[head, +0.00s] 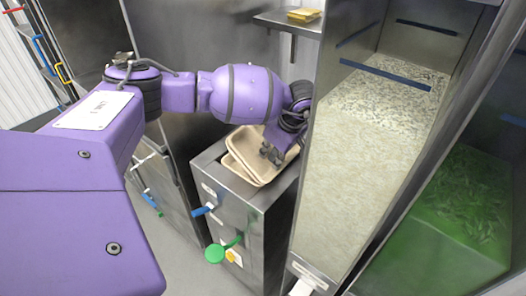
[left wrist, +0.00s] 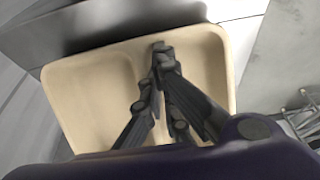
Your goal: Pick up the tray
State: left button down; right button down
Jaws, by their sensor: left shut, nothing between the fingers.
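A beige tray (head: 243,147) with a raised inner divider rests on top of a steel cabinet (head: 268,192). A second rim shows at its left side, so it seems to sit on another like tray. My left gripper (head: 270,155) is shut and empty, over the tray's right part. In the left wrist view the tray (left wrist: 88,90) fills the middle, and the left gripper (left wrist: 162,58) has its fingertips together in front of the divider. I cannot tell whether they touch the tray. My right gripper is not in view.
A tall steel bin of rice (head: 375,150) stands close to the right of the cabinet. A green-tinted bin (head: 465,215) is farther right. A green round-ended tool (head: 215,253) and a blue handle (head: 203,211) stick out from the cabinet's front. A shelf (head: 290,22) is behind.

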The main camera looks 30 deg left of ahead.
pick_arm(q)
jog(key=shift+d, duration=0.35)
